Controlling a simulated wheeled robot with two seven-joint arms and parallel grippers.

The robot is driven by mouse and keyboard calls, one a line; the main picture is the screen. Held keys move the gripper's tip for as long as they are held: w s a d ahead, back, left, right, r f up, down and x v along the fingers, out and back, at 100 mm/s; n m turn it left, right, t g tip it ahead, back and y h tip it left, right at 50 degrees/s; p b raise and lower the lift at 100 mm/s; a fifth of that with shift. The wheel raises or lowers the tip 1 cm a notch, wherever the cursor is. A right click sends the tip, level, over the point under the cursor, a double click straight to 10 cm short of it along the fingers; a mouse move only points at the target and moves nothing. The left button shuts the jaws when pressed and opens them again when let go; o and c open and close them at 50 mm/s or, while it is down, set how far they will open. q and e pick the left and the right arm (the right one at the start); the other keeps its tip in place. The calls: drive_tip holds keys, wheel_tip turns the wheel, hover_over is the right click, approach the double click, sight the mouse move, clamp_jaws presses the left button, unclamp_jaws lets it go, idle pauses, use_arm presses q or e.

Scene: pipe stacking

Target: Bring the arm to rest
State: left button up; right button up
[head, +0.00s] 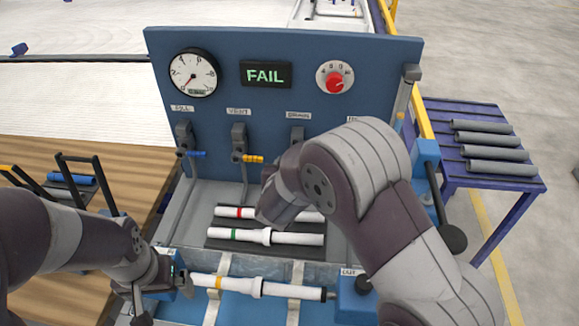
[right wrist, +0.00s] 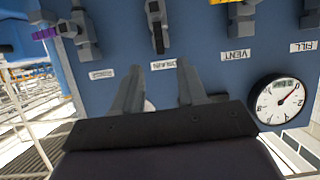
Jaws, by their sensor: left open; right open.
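My left gripper (head: 162,291) is low at the left, open, beside the left end of the yellow-banded white pipe (head: 236,284). I cannot tell whether they touch. My right arm (head: 345,185) reaches across in front of the blue test panel (head: 290,55); its gripper is mostly hidden in the head view. In the right wrist view my right gripper (right wrist: 160,82) has its two fingers apart with nothing between them, pointing at the panel, which appears upside down. The panel's display (head: 265,74) reads FAIL.
Valve levers (head: 190,153) stick out from the panel. A blue table (head: 500,182) at right holds several grey pipes (head: 495,153). A black-handled rack (head: 80,185) stands at left.

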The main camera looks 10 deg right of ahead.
idle(0.4)
drive_tip(key=s+a+f+n+g+y, duration=0.2)
drive_tip(key=s+a+f+g+y, duration=0.3)
drive_tip(key=s+f, duration=0.25)
drive_tip(key=s+d+r+g, duration=0.2)
drive_tip(key=s+d, duration=0.4)
drive_tip(key=s, duration=0.3)
drive_tip(key=s+d+r+n+g+h, duration=0.1)
drive_tip(key=s+d+r+g, duration=0.1)
drive_tip(key=s+d+g, duration=0.2)
drive_tip(key=s+d, duration=0.3)
drive_tip(key=s, duration=0.1)
drive_tip(key=shift+s+r, duration=0.2)
drive_tip(key=shift+s, duration=0.15)
drive_tip(key=shift+s+d, duration=0.1)
drive_tip(key=shift+d, duration=0.05)
